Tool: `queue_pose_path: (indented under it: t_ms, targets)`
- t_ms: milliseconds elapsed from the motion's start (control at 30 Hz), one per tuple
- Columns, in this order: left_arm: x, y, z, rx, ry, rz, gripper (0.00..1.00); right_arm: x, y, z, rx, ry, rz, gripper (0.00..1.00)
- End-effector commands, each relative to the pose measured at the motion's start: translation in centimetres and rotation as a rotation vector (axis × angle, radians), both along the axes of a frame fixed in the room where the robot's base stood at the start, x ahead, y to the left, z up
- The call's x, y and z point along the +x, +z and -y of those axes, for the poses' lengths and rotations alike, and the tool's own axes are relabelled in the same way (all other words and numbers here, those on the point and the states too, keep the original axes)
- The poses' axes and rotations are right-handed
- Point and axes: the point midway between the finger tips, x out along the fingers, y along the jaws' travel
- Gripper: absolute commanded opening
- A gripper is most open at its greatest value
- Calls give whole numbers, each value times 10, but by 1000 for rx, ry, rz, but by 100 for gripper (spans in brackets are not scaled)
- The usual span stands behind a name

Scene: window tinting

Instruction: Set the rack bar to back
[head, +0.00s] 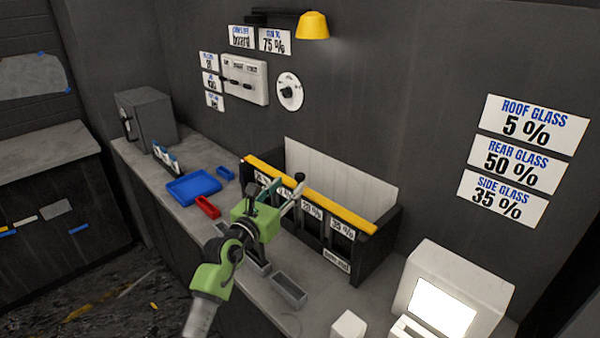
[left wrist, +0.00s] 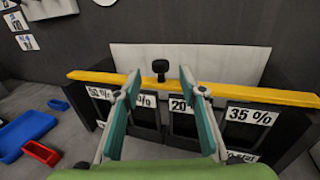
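The yellow rack bar (head: 335,206) runs along the top front edge of the dark rack (head: 372,246). It also crosses the left wrist view (left wrist: 240,92), where a black knob (left wrist: 160,68) stands up at its middle. My left gripper (head: 280,188) is in front of the rack, its fingers pointing at the bar. In the left wrist view its teal fingers (left wrist: 160,80) are apart, with the knob showing in the gap between them. I cannot tell whether either finger touches the bar. My arm hides part of the rack front in the head view. My right gripper is out of view.
A white panel (head: 338,178) stands behind the bar. Blue (head: 193,187) and red (head: 208,207) trays lie to the left, and a grey tray (head: 290,290) lies in front. A white box (head: 348,325) and a screen unit (head: 442,305) stand at the right.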

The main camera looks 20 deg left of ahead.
Motion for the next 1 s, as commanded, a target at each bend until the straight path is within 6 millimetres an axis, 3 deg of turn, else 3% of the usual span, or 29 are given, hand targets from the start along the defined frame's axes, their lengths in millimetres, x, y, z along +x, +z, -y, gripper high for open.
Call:
queue_pose_path:
  t_ms: [200, 400, 867, 900, 1000]
  targets:
    - [42, 2, 3, -1, -2, 0, 38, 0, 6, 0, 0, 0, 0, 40]
    - [67, 1, 5, -1, -1, 1, 38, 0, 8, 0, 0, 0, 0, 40]
    - [79, 0, 6, -1, -1, 0, 38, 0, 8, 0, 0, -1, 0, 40]
    - [79, 0, 6, -1, -1, 0, 35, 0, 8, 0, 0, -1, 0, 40]
    - [79, 0, 6, -2, -1, 0, 9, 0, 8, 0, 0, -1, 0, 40]
